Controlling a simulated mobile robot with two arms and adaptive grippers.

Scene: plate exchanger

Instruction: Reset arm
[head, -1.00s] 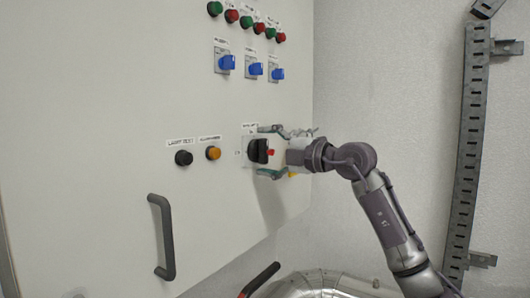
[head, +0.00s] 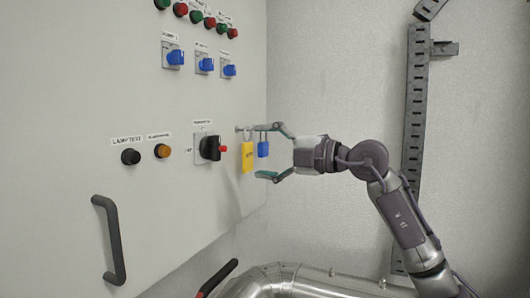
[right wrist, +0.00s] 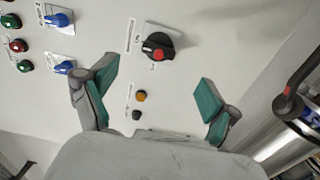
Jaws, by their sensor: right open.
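My right gripper (head: 272,151) is open and empty, to the right of the cabinet's black rotary switch (head: 210,147) with its red tip. In the right wrist view, the rotary switch (right wrist: 158,46) shows beyond and between the spread green-padded fingers (right wrist: 150,92), apart from them. A yellow tag (head: 247,157) and a blue padlock (head: 263,149) hang beside the switch in the head view, close to the upper finger. I cannot tell whether the finger touches them. My left gripper is not in view.
The cabinet door (head: 60,120) carries blue switches (head: 173,57), lamps, black and orange buttons (head: 162,151) and a dark handle (head: 110,240). A shiny pipe (head: 290,283) lies below. A perforated metal rail (head: 415,130) stands on the right wall.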

